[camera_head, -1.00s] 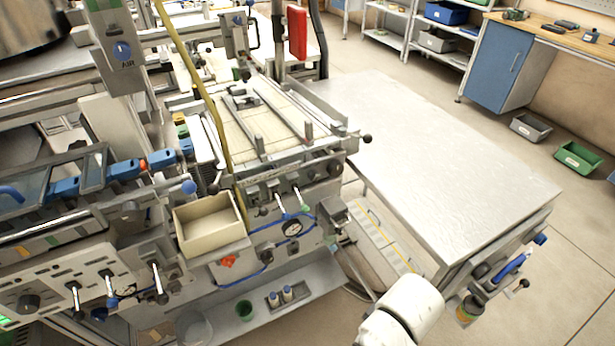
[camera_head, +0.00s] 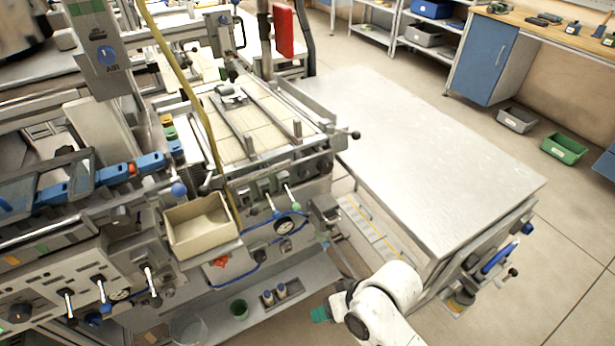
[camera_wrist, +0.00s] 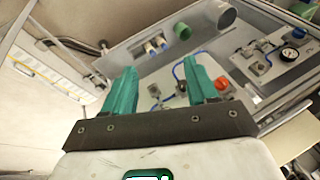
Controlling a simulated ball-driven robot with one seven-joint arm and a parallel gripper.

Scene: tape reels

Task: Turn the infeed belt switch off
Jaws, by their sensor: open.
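More levers (camera_head: 102,289) stand on the left control panel. I cannot read which one is the infeed belt switch. My gripper (camera_head: 321,314) is low in front of the machine, apart from these levers, with one teal finger showing. In the wrist view both teal fingers of my gripper (camera_wrist: 160,66) are spread and nothing is between them.
A cream bin (camera_head: 202,226) hangs on the machine front. A lower shelf holds a green cup (camera_head: 239,309) and small bottles (camera_head: 274,294). A steel table (camera_head: 430,150) stands at right.

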